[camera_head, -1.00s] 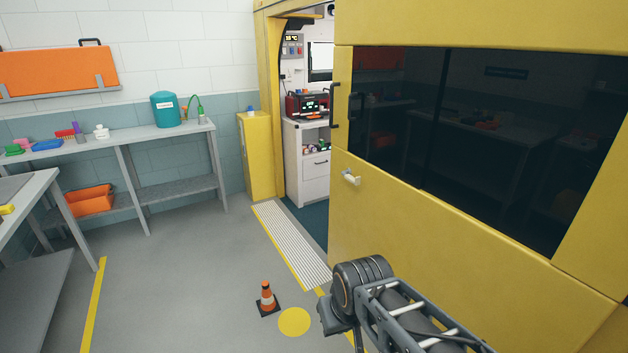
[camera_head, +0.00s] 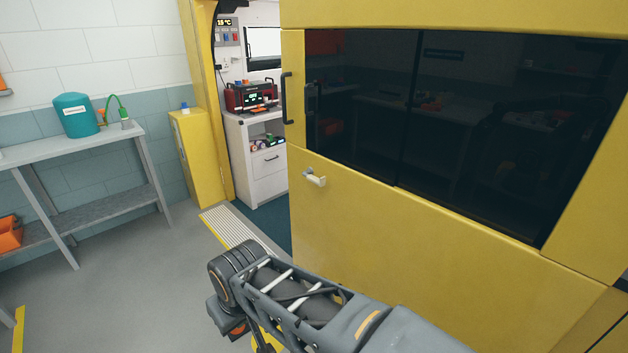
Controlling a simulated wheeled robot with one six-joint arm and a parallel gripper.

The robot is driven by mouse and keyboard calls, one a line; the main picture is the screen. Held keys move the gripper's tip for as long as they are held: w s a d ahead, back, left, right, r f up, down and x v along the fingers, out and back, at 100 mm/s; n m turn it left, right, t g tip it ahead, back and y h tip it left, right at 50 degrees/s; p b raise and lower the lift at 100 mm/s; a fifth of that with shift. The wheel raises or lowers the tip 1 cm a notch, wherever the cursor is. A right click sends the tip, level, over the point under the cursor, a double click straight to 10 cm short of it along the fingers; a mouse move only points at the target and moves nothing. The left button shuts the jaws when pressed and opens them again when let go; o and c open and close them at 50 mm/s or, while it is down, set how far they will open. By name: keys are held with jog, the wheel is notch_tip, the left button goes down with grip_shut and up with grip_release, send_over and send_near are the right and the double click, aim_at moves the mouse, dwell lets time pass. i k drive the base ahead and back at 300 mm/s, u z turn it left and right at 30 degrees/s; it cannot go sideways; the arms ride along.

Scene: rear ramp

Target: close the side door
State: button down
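The side door (camera_head: 400,215) is a large yellow panel with a dark window, filling the right of the view. It stands open, with a gap into the vehicle at its left edge. A black upright handle (camera_head: 287,97) is on that edge. A small pale handle (camera_head: 314,180) sticks out lower down, below the window's left corner. My arm crosses the bottom of the view in front of the door, and its dark joint is left of and below the pale handle.
Inside the doorway are a white cabinet (camera_head: 257,160) and a red device (camera_head: 251,95). A striped step (camera_head: 230,225) lies at the sill. A yellow box (camera_head: 197,155) and a grey bench (camera_head: 85,143) stand left. The left floor is clear.

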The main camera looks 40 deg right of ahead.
aim_at(504, 222)
jog(key=z, duration=0.3)
jog(key=i, duration=0.7)
jog(key=z, duration=1.1)
jog(key=i, duration=0.45)
jog(key=z, duration=0.45)
